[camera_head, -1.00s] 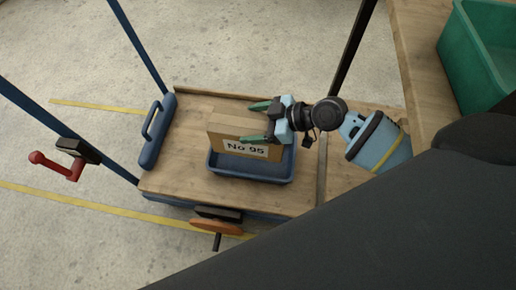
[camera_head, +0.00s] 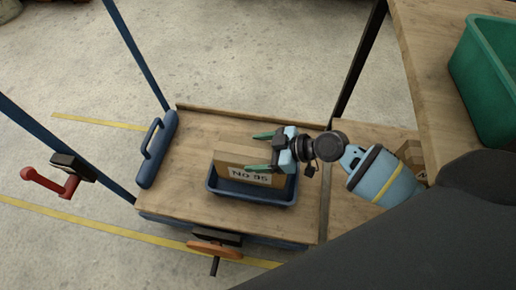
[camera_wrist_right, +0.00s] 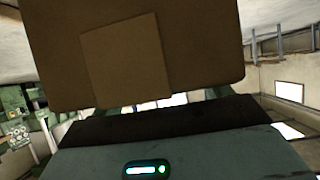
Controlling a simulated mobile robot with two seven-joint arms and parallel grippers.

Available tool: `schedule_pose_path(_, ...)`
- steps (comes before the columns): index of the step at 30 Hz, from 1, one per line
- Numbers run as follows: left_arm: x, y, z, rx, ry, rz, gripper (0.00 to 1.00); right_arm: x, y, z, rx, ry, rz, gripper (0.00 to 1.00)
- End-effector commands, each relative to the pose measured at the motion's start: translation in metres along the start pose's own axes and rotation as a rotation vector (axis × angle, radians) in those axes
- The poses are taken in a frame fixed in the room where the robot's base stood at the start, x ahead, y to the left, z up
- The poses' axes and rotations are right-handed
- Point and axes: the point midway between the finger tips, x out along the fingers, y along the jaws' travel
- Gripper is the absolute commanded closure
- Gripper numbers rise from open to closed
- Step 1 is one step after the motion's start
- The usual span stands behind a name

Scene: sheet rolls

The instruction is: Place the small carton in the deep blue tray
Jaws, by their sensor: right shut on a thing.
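The tray sits on a wooden cart top. I cannot tell whether the carton touches the tray floor. My right gripper (camera_head: 263,152) comes from the right and is shut on the carton's upper part, one finger on each side. The carton (camera_wrist_right: 190,45) also fills the top of the right wrist view. The near tray rim lies in front of the carton's base. My left gripper is not in view.
A green bin (camera_head: 482,75) stands on a wooden bench at the right. Another carton (camera_head: 412,152) is partly hidden behind my right arm. A blue handle pad (camera_head: 157,152) lies at the cart's left, and blue posts rise there. A red crank (camera_head: 48,182) is further left. The cart top left of the tray is clear.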

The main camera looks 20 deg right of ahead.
Motion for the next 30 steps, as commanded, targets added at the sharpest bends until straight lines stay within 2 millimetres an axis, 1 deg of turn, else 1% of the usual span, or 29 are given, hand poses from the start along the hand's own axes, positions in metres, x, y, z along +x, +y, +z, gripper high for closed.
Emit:
schedule_pose_path(1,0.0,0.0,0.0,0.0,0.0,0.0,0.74,-0.001,0.002,-0.004,-0.002,0.009,0.004,0.94)
schedule_pose_path(5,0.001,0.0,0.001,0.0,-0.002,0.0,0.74,0.001,0.002,-0.001,-0.001,0.009,0.003,0.94)
schedule_pose_path(12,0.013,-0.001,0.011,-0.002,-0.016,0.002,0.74,0.017,0.001,0.028,0.003,0.007,0.002,0.94)
schedule_pose_path(16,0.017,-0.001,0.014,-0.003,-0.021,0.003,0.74,0.022,0.001,0.038,0.001,0.008,0.003,0.94)
schedule_pose_path(30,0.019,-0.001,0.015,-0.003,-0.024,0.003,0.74,0.024,0.002,0.041,-0.002,0.009,0.003,0.94)
